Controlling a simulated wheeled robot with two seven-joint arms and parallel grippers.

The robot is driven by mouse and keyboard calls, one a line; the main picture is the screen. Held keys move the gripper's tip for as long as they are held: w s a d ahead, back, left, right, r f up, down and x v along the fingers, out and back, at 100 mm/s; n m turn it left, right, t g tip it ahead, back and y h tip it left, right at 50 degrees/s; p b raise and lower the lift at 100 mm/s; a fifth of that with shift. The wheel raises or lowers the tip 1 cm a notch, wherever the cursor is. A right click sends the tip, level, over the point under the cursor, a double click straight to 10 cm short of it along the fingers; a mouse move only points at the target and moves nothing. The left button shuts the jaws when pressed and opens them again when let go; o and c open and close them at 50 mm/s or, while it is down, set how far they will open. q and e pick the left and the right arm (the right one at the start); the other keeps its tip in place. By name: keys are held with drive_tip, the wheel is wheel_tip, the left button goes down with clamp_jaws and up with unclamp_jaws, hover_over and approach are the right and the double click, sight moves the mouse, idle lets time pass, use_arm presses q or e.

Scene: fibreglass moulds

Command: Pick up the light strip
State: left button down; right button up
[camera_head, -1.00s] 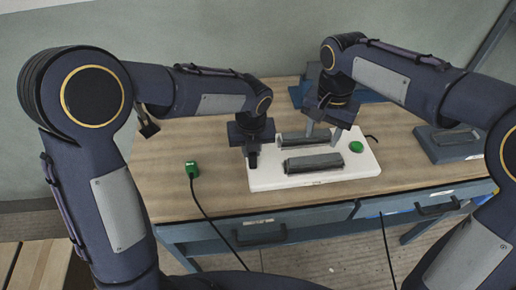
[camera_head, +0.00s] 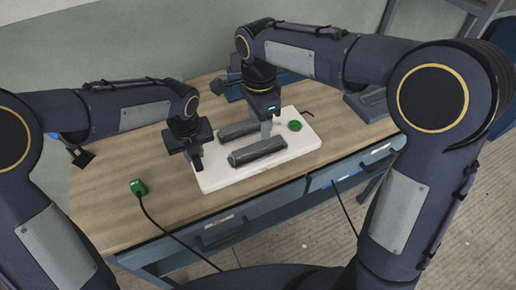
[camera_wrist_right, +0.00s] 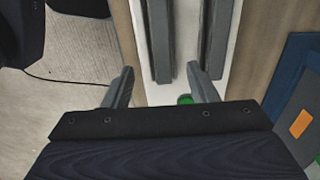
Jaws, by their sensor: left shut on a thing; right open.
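The white board (camera_head: 215,182) lies on the table and carries two dark grey bars, a rear one (camera_head: 239,129) and a front one (camera_head: 258,151). A round green button (camera_head: 294,126) is at its right end. I cannot tell which part is the light strip. My left gripper (camera_head: 197,164) is shut at the board's left end, apparently on its edge; the contact is hidden. My right gripper (camera_head: 268,129) is open over the right part of the board, near the button. In the right wrist view, its spread fingers (camera_wrist_right: 161,73) point towards the board, with nothing visibly held.
A green connector (camera_head: 138,187) with a black cable lies on the wooden table (camera_head: 100,200), left of the board. A grey-blue block (camera_head: 370,102) stands at the table's right end. Drawers (camera_head: 225,230) line its front. The table left of the board is mostly clear.

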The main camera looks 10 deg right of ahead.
sight(261, 145)
wheel_tip(261, 145, down, 3)
drive_tip(key=shift+f, duration=0.1)
drive_tip(key=shift+w+d+f, duration=0.1)
drive_tip(key=shift+d+f, duration=0.05)
drive_tip(key=shift+f, duration=1.2)
drive_tip(key=shift+w+d+f, duration=0.1)
drive_tip(key=shift+f, duration=1.2)
drive_tip(key=c, duration=1.1)
